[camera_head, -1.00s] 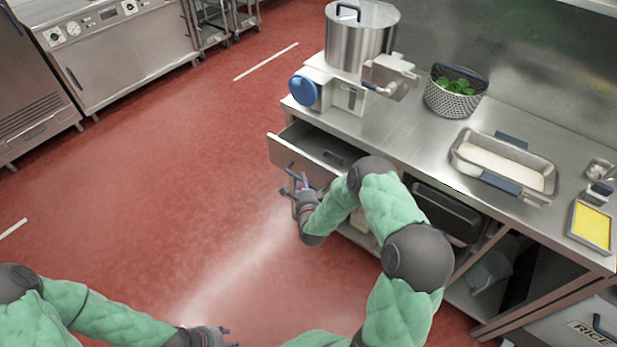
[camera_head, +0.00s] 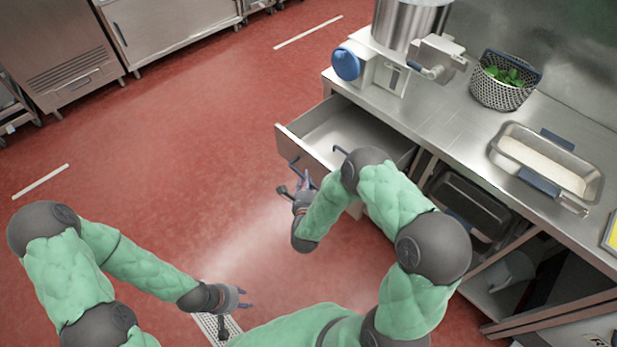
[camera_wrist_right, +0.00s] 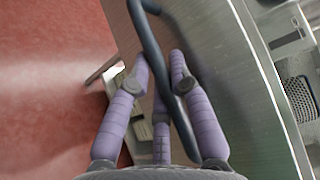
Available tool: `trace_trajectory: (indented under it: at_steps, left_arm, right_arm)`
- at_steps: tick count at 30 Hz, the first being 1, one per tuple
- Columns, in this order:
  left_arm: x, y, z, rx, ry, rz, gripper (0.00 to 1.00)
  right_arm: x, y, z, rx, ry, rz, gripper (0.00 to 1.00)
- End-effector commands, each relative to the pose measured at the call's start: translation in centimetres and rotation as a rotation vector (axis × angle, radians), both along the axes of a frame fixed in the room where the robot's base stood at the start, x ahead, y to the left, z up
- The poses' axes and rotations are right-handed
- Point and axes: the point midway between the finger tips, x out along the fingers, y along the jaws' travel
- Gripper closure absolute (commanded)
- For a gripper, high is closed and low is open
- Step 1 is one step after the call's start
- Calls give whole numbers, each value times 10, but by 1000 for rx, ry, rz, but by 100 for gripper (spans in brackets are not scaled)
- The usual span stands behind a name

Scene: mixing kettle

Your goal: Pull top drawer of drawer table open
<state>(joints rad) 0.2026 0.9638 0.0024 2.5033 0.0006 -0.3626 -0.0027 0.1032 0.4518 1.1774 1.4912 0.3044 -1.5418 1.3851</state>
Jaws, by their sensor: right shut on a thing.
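The top drawer (camera_head: 322,130) of the steel drawer table (camera_head: 455,125) stands well out from the table's left end, with its bare inside showing. Its dark bar handle (camera_wrist_right: 153,50) runs between the purple fingers of my right gripper (camera_wrist_right: 162,72) in the wrist view. My right gripper is shut on this handle at the drawer front; it also shows in the head view (camera_head: 302,180). My right arm hides part of the drawer's near side. My left gripper (camera_head: 244,299) is empty, fingers apart, low over the floor and away from the table.
A dark pan (camera_head: 470,205) sits on the shelf below. Red floor left of the drawer is clear.

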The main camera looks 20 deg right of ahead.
Motion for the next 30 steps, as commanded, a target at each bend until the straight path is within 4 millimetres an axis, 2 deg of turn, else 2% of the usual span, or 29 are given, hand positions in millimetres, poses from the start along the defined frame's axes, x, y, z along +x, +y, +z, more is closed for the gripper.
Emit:
trace_trajectory:
  at_steps: [6, 7, 9, 10, 22, 26, 30]
  left_arm:
    - [0, 0, 0, 0, 0, 0, 60]
    - [0, 0, 0, 0, 0, 0, 60]
    - [0, 0, 0, 0, 0, 0, 60]
    - [0, 0, 0, 0, 0, 0, 60]
    - [0, 0, 0, 0, 0, 0, 60]
    - [0, 0, 0, 0, 0, 0, 60]
    - [0, 0, 0, 0, 0, 0, 60]
  right_arm:
    - [-1, 0, -1, 2, 3, -1, 100]
    - [-1, 0, -1, 2, 3, -1, 76]
    - [-1, 0, -1, 2, 3, -1, 57]
    - [-1, 0, -1, 2, 3, -1, 54]
    - [-5, 2, 0, 1, 2, 1, 54]
    - [-18, 8, 3, 0, 2, 2, 54]
    - [-44, 19, 6, 1, 3, 4, 54]
